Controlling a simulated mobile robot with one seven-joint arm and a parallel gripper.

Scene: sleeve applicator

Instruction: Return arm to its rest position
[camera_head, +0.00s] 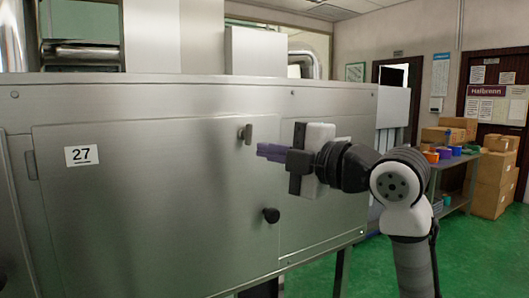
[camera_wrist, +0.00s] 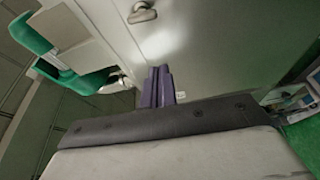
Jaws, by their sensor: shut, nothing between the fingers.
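My gripper (camera_head: 270,152) is in front of the steel machine's door panel (camera_head: 150,210) in the head view, with its purple fingers pointing left. The fingers are together and hold nothing. My arm reaches in from the right, bent at the elbow. In the wrist view the shut purple fingers (camera_wrist: 158,86) stick out past the dark gripper body, with the steel panel beyond. A metal latch handle (camera_head: 245,134) is just above and left of the fingertips. I cannot tell whether the fingers touch the panel.
A black knob (camera_head: 271,215) sits on the panel below my gripper. A "27" label (camera_head: 82,155) is at its left. At the right stand a table (camera_head: 455,165) with colored bins and stacked cardboard boxes (camera_head: 493,178). Green floor (camera_head: 480,255) is open in front of them.

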